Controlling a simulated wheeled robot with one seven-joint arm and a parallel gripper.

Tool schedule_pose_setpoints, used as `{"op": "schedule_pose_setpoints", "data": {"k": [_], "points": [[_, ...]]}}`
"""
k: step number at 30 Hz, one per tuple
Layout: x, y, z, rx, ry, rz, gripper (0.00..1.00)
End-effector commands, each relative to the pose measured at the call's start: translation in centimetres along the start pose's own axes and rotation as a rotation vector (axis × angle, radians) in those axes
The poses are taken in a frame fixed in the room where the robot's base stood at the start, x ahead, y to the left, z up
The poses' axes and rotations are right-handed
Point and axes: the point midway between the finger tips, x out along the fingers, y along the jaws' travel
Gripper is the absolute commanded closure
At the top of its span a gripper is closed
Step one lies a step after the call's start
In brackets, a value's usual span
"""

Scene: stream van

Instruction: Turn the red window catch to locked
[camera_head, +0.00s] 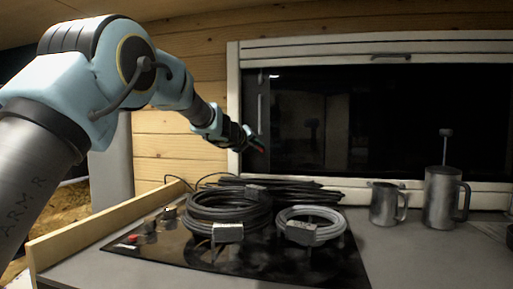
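The window (390,120) has a white frame and dark glass. A small red piece (260,149) shows low at the window's left side, right at the tip of my gripper. It appears to be the red catch, mostly covered by the gripper. My gripper (256,144) is dark and reaches in from the left, at the lower left part of the window. The fingers are too small and dark to tell whether they are open or shut, or whether they touch the red piece. The catch's turn position cannot be made out.
A black hob (265,262) below the window bears a black cable coil (228,205), a grey cable coil (311,215) and more dark cables behind. Two metal jugs (384,203) (441,199) stand right. A wooden edge board (100,225) borders the counter's left. Space before the glass is clear.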

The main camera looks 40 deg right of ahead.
Motion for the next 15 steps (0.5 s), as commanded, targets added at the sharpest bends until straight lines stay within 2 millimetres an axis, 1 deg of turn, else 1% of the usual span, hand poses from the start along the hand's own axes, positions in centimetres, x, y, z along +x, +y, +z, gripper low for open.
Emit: {"op": "schedule_pose_setpoints", "data": {"k": [1, 3, 4, 15], "points": [[-0.01, 0.0, 0.01, 0.0, 0.0, 0.0, 0.9], [-0.01, 0.0, 0.01, 0.0, 0.0, 0.0, 0.98], [-0.01, 0.0, 0.01, 0.0, 0.0, 0.0, 1.0], [-0.02, 0.02, 0.02, 0.0, 0.0, 0.0, 1.0]]}}
